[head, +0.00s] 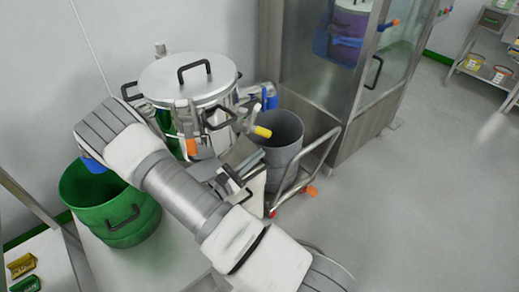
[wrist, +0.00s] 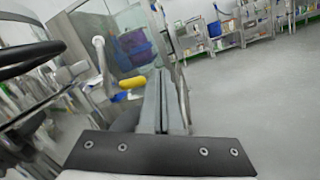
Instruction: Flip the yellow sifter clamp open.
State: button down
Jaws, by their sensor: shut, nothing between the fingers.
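The yellow clamp handle (head: 262,131) sticks out from the right side of the steel sifter (head: 188,82), on a metal lever near its rim. In the wrist view the yellow clamp handle (wrist: 132,83) lies just left of my fingers, with its metal arm rising behind it. My gripper (head: 254,158) is shut and empty, just below the handle in the head view. In the wrist view my gripper (wrist: 165,78) has its fingers together, pointing ahead. A small gap shows between fingers and handle, but I cannot tell the depth.
A grey bin (head: 283,132) stands behind the handle, by a cart with a metal rail (head: 318,155). A green bin (head: 110,208) stands at left. A glass-and-steel cabinet (head: 350,95) is at the back. Open floor (head: 430,200) lies to the right.

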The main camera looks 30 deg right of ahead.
aim_at(257, 130)
notch_tip(257, 130, down, 11)
jog(key=w+a+n+t+y+b, duration=0.2)
jog(key=w+n+t, duration=0.1)
jog(key=n+t, duration=0.45)
jog(key=w+d+r+b, duration=0.2)
jog(key=w+d+r, duration=0.3)
jog(key=d, duration=0.3)
jog(key=shift+d+r+t, duration=0.15)
jog(key=shift+r+t, duration=0.2)
jog(key=shift+r, duration=0.35)
jog(key=shift+s+r, duration=0.1)
jog(key=shift+d+r+n+y+p, duration=0.1)
jog(key=shift+n+y+p, duration=0.2)
jog(key=shift+n+p, duration=0.15)
